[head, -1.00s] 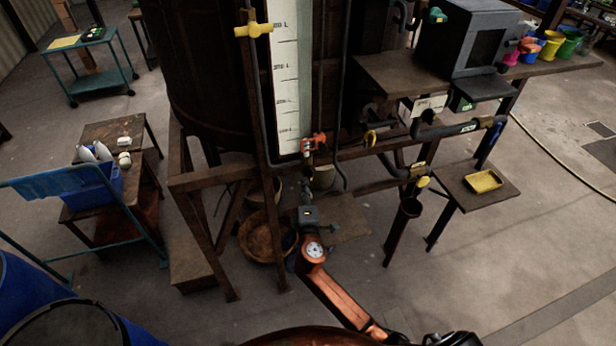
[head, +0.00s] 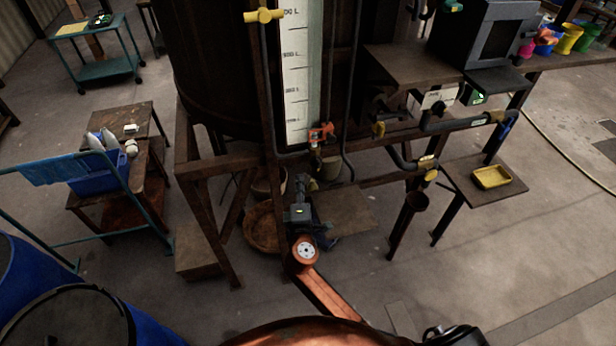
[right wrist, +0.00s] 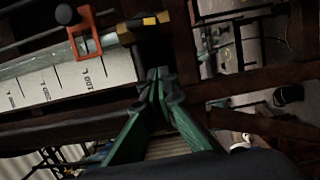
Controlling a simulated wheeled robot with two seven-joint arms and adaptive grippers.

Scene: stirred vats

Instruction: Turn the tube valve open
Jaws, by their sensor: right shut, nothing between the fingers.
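The orange-red valve (head: 321,133) sits at the foot of the white scale board, on the thin tube beside it. In the right wrist view an orange-red fitting with a black knob (right wrist: 85,32) shows at the upper left, next to a brass-coloured part (right wrist: 143,27). My right gripper (head: 300,183) is below and slightly left of the valve in the head view, apart from it. Its green fingers are shut and empty, with the tips (right wrist: 158,80) below and right of the fitting in the wrist view. My left gripper is not in view.
A yellow-handled valve (head: 264,15) is higher on the left pipe. The vat's wooden frame (head: 205,165) and pipes (head: 455,124) crowd the area. A brown basin (head: 262,228) lies below. A small table with a yellow tray (head: 491,177) stands right; floor further right is clear.

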